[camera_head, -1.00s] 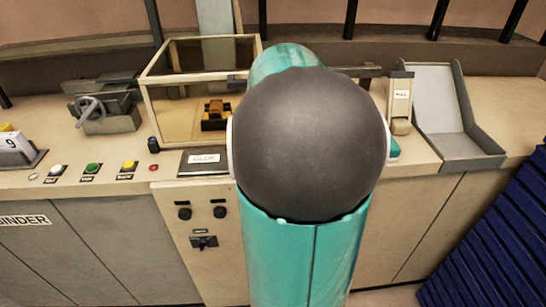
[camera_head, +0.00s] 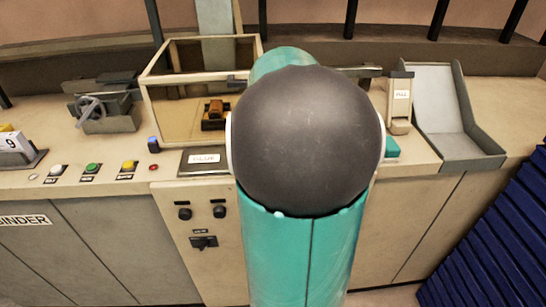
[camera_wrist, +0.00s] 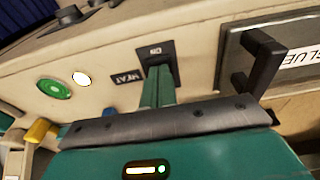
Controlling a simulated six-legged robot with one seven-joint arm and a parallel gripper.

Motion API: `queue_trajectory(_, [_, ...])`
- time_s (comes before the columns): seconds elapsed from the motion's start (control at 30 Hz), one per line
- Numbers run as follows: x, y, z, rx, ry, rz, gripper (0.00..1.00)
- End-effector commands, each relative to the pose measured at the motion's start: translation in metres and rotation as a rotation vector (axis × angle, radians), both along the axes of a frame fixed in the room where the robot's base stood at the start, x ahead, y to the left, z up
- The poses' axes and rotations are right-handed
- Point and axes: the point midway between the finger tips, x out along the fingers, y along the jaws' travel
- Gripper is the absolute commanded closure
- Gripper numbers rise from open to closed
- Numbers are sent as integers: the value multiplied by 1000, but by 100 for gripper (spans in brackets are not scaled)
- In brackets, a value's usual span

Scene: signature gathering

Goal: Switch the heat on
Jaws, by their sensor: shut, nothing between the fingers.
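In the wrist view, a small dark switch plate (camera_wrist: 155,52) is set in the pale panel beside a black HEAT label (camera_wrist: 126,77). My gripper (camera_wrist: 160,72) is shut and empty. Its narrow teal fingers reach up to the plate and cover its lower part. I cannot tell whether they touch it or which way the switch is set. In the head view my own arm fills the middle and hides my gripper.
A green button (camera_wrist: 53,88) and lit white disc (camera_wrist: 81,79) are left. In the head view, a framed box (camera_head: 148,105) stands behind.

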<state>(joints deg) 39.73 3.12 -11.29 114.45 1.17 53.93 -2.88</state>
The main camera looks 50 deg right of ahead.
Motion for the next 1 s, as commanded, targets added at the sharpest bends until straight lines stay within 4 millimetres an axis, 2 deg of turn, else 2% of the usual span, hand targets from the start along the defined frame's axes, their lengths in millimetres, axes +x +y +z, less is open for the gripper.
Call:
queue_trajectory(0.17, [0,0,7,-2,-1,0,100])
queue_trajectory(1.0, [0,0,67,-1,-1,0,100])
